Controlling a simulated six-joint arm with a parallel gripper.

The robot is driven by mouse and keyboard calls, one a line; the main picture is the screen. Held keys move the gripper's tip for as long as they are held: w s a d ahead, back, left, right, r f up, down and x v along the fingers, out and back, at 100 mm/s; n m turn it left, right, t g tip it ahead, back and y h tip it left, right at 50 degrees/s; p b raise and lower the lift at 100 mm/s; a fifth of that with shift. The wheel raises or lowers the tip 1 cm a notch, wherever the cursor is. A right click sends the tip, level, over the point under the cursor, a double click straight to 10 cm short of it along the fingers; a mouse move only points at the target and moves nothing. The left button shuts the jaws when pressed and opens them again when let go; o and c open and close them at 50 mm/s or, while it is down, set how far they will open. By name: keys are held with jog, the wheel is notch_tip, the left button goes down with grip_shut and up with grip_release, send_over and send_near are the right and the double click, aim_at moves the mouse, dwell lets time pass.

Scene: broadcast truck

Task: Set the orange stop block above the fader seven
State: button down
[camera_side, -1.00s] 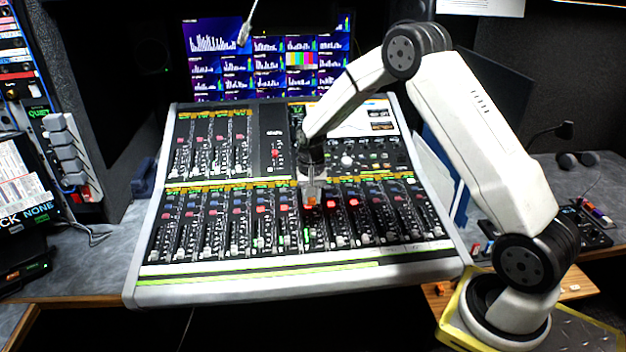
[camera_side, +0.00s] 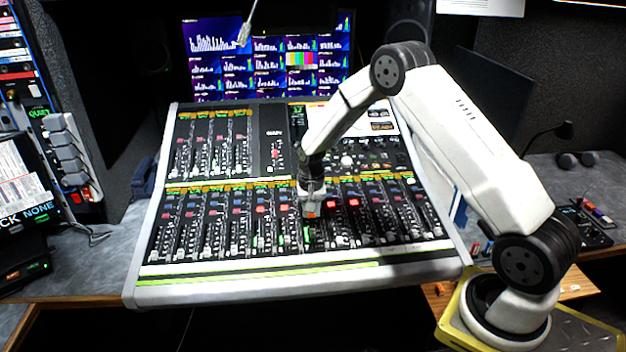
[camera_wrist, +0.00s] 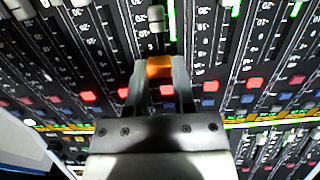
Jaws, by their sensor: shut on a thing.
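The orange stop block (camera_wrist: 159,67) is a small block between my gripper's two fingertips in the wrist view. In the side view the block (camera_side: 310,215) shows as a small orange patch below my gripper (camera_side: 311,208). My gripper (camera_wrist: 158,72) is shut on it, over the lower fader rows of the mixing console (camera_side: 295,287). A fader cap (camera_wrist: 156,18) lies just beyond the block in the wrist view, in the same strip. I cannot read which fader number it is. Whether the block touches the panel is unclear.
Neighbouring fader caps (camera_wrist: 80,4) stand on both sides of the block. Lit red buttons (camera_wrist: 88,96) lie in a row near the fingers. A small orange piece (camera_side: 440,288) lies on the wooden desk near my base. Monitors (camera_side: 266,60) stand behind the console.

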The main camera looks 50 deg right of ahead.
jog(key=shift+f, duration=0.35)
jog(key=shift+w+d+f, duration=0.1)
jog(key=shift+f, duration=0.8)
jog(key=shift+w+d+f, duration=0.1)
jog(key=shift+f, duration=0.75)
dwell(1.7)
jog(key=shift+c, duration=1.9)
grip_release()
jog(key=shift+r, duration=3.85)
